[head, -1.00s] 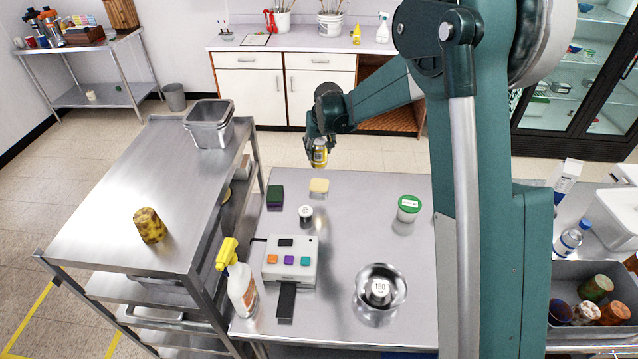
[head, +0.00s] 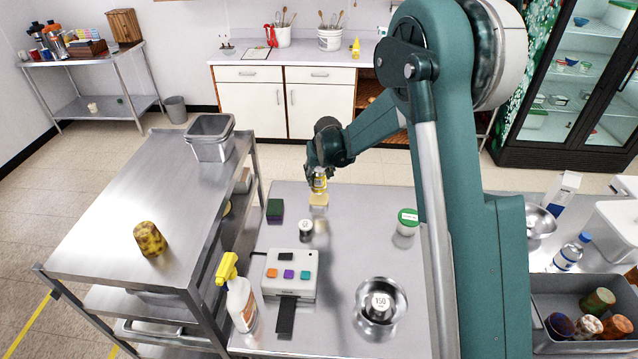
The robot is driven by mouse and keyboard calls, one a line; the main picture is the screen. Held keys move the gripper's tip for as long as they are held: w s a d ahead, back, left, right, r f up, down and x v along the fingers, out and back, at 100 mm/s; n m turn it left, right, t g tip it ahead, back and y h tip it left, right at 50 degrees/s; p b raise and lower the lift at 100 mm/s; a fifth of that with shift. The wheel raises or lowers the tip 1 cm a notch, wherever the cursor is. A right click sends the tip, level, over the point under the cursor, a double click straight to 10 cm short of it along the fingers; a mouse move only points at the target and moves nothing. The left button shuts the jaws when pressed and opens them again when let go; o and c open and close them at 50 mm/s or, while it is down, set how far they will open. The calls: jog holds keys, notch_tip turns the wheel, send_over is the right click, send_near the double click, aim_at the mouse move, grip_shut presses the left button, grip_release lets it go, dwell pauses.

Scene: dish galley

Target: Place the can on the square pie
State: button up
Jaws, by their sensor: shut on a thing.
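My gripper (head: 319,172) points down over the far part of the steel table (head: 345,222), shut on a small yellow can (head: 319,184). The can is upright. The square pie (head: 319,200), a small pale-yellow block, lies on the table directly below the can in the head view. The can's lower end overlaps or nearly meets the pie's far edge in the picture. I cannot tell whether they touch. The fingers hide the upper part of the can.
A dark green sponge-like block (head: 275,209) and a white-topped jar (head: 306,229) stand near the pie. A green-lidded tub (head: 407,221) is to the right. A button box (head: 290,275), spray bottle (head: 240,300) and metal bowl (head: 362,312) are nearer.

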aim_at(319, 182)
jog(key=shift+f, duration=1.85)
jog(key=shift+f, duration=0.15)
jog(key=o, duration=1.1)
jog(key=shift+v, duration=6.15)
